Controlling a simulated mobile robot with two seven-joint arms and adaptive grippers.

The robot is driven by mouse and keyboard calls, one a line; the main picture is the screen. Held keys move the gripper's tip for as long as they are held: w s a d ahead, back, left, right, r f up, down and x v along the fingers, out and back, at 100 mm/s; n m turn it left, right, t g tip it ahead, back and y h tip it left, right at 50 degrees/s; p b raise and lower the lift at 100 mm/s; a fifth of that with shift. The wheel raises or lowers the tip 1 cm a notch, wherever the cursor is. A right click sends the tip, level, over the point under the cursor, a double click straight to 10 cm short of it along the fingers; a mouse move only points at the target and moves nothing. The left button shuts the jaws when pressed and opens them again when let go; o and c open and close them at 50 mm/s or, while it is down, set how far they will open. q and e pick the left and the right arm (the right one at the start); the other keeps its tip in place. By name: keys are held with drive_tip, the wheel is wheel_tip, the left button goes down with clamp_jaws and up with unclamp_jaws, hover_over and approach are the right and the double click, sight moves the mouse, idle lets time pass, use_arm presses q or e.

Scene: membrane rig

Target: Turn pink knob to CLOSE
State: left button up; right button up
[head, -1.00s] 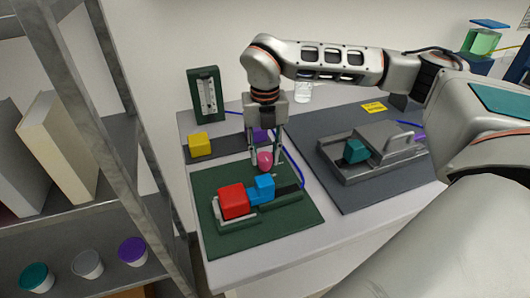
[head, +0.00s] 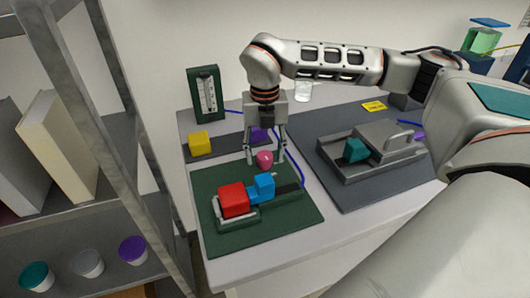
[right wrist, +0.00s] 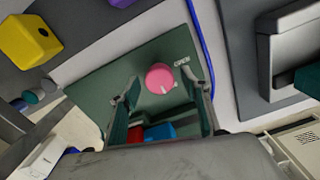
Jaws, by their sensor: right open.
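The pink knob (head: 265,158) stands at the back of the green panel (head: 270,225), behind the blue block (head: 262,187) and red block (head: 233,200). In the right wrist view the knob (right wrist: 160,78) shows a white pointer mark near a small label (right wrist: 182,62), whose text I cannot read. My right gripper (head: 266,160) points down with its fingers open on both sides of the knob in the head view. In the right wrist view the open fingers (right wrist: 163,100) show space around the knob; contact is not visible. My left gripper is not in view.
A grey mat with a metal tray (head: 345,178) and teal block (head: 355,150) lies to the right. A yellow block (head: 200,142) and a gauge (head: 206,94) stand behind left. A blue tube (head: 296,165) runs close to the right of the knob. A metal shelf (head: 150,150) borders the left.

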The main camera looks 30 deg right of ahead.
sight(265, 155)
wheel_tip(265, 155, up, 12)
idle(0.6)
idle(0.4)
